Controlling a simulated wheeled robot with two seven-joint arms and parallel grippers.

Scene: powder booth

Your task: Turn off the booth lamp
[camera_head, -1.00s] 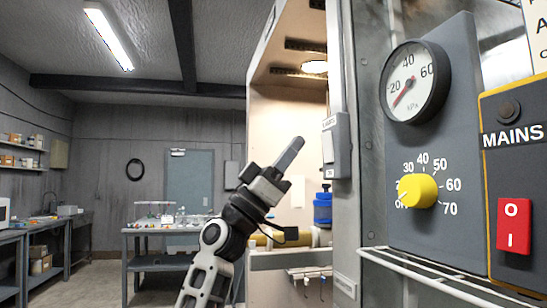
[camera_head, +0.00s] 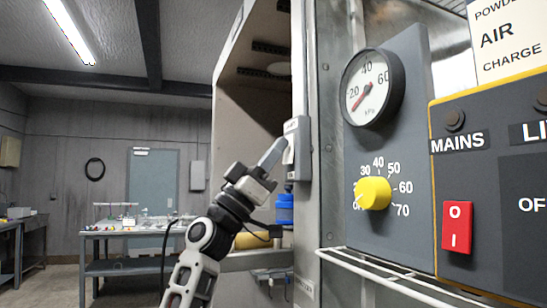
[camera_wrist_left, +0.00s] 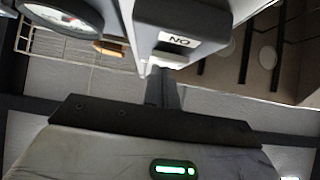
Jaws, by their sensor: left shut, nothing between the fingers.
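The light switch box (camera_head: 303,150) is a small grey box on the booth's front post. My left gripper (camera_head: 277,150) is shut and empty, its fingertips at the box's face; contact is partly hidden. In the left wrist view, the shut fingers (camera_wrist_left: 163,88) point at the switch box (camera_wrist_left: 180,15), where an upside-down "ON" label shows. The round booth lamp (camera_head: 279,69) in the booth ceiling looks dark, and the booth inside is dim. My right gripper is not in view.
Right of the post are a pressure gauge (camera_head: 371,88), a yellow knob (camera_head: 373,193) and a red mains rocker (camera_head: 457,226). A white wire rack (camera_head: 400,278) juts out below. A blue container (camera_head: 284,209) stands inside the booth. A workbench (camera_head: 130,232) is behind.

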